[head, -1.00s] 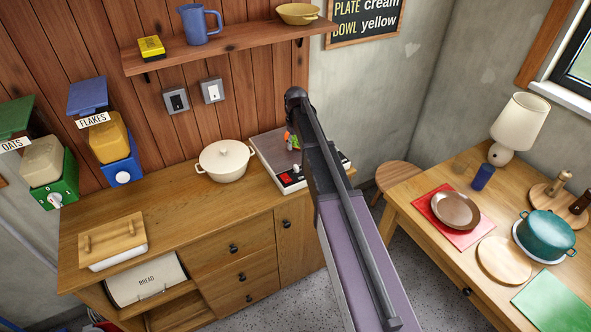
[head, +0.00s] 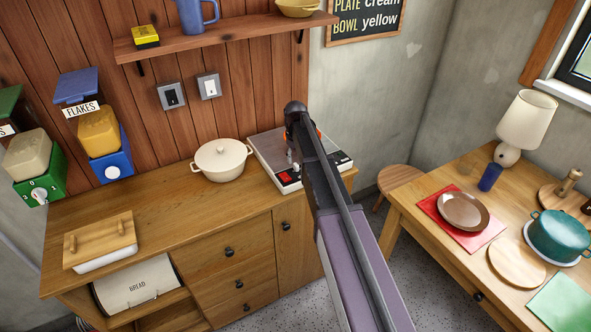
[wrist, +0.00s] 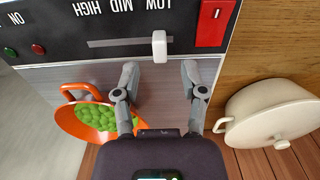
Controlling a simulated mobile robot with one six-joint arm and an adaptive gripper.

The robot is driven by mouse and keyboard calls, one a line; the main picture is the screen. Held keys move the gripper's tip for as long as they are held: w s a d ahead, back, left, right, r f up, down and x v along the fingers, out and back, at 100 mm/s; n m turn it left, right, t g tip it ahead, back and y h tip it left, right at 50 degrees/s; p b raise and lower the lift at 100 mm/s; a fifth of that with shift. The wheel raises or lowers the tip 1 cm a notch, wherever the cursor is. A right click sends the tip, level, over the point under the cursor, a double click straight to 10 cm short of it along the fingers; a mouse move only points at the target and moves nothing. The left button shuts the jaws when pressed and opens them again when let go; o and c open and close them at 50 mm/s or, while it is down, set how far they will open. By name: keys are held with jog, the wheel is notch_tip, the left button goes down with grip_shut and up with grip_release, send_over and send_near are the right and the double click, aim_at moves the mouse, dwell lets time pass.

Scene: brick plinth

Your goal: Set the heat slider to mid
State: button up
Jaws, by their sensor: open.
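The hotplate (head: 262,143) stands at the back right of the wooden counter. In the wrist view its dark front panel (wrist: 262,4) is not visible as a whole, but the heat slider's white knob (wrist: 159,46) shows at the LOW end of its track (wrist: 112,43). The MID and HIGH labels lie to the left, upside down. My gripper (wrist: 160,74) is open, its two fingertips just short of the knob, one to each side, apparently not touching it. In the head view my arm hides most of the gripper and the slider.
A red switch (wrist: 215,22) sits right of the slider. An orange pan (wrist: 92,118) with green contents is on the hotplate, left of my fingers. A cream lidded pot (wrist: 272,112) stands on the counter to the right in the wrist view.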

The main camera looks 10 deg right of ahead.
aim_at(296, 164)
jog(key=shift+f+b, duration=1.5)
jog(key=shift+f, duration=0.3)
grip_shut()
